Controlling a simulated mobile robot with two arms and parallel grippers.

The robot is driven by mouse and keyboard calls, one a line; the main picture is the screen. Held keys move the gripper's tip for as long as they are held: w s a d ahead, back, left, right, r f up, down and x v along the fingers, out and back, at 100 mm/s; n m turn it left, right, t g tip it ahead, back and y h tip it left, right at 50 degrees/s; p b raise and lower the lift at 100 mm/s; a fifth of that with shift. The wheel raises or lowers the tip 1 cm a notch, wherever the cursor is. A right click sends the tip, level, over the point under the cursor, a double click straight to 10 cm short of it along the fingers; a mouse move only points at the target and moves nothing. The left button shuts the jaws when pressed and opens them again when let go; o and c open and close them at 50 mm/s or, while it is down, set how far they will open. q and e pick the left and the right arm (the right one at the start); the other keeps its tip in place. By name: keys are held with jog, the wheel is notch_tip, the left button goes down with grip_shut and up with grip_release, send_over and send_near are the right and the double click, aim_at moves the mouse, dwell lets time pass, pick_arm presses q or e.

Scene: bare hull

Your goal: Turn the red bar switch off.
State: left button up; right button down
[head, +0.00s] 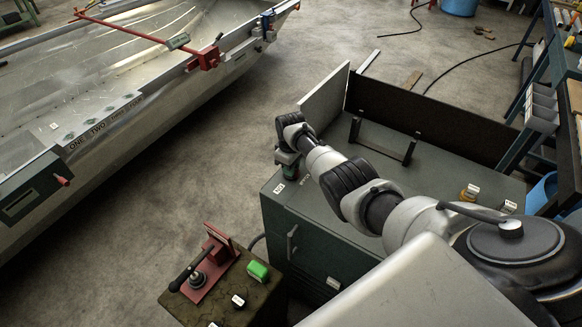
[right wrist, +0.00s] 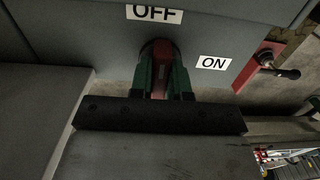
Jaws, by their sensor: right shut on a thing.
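The red bar switch (right wrist: 160,75) shows in the right wrist view on a dark grey cabinet face. An OFF label (right wrist: 154,13) is above it and an ON label (right wrist: 213,63) is to its right. My right gripper (right wrist: 161,82) has its green fingers on both sides of the red bar and is shut on it. My left gripper is not in view.
A small bench (head: 190,312) with a red clamp (head: 207,270) and a green block (head: 258,271) stands close to the cabinet's left. The cabinet top carries a black handle-shaped frame (head: 382,150) and upright panels. A metal hull (head: 150,110) lies at the left, with bare floor between.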

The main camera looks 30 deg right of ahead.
dwell(0.3)
jog(key=c, duration=1.1)
grip_release()
jog(key=shift+r, duration=0.35)
notch_tip(320, 180, up, 10)
jog(key=shift+r+p, duration=0.1)
jog(key=shift+p, duration=0.5)
